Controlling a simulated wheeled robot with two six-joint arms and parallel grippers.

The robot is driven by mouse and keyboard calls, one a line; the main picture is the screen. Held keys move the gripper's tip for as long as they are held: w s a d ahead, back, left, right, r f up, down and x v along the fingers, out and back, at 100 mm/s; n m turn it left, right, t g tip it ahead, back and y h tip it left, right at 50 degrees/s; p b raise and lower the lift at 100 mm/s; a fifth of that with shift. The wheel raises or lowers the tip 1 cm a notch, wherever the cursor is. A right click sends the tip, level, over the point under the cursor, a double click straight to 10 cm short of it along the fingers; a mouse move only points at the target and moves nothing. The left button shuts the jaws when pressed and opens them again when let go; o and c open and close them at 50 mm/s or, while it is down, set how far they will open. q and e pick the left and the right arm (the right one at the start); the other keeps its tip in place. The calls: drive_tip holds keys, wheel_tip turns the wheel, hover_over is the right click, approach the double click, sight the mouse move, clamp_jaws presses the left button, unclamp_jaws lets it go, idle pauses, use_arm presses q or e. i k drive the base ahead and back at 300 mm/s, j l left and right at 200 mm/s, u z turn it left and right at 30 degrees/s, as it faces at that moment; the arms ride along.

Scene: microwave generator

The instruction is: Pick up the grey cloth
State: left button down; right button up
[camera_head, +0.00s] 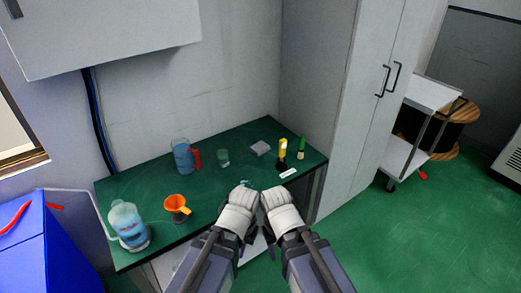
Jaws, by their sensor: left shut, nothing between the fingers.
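A small, flat grey folded thing, which looks like the grey cloth (260,148), lies on the dark green tabletop (225,187) toward the back right. My left gripper (244,183) is shut and empty above the front of the table, nearer to me than the cloth and apart from it. My right arm's white wrist is close beside the left one, also at the front edge. The fingers of my right gripper are hard to make out.
An orange cup (177,206) and a clear bottle (130,226) stand left. A tall cabinet (355,110) borders the right.

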sight(258, 149)
drive_tip(key=i+l+u, duration=0.75)
drive_tip(key=i+l, duration=0.2)
drive_tip(key=i+l+u, duration=0.35)
drive_tip(key=l, duration=0.3)
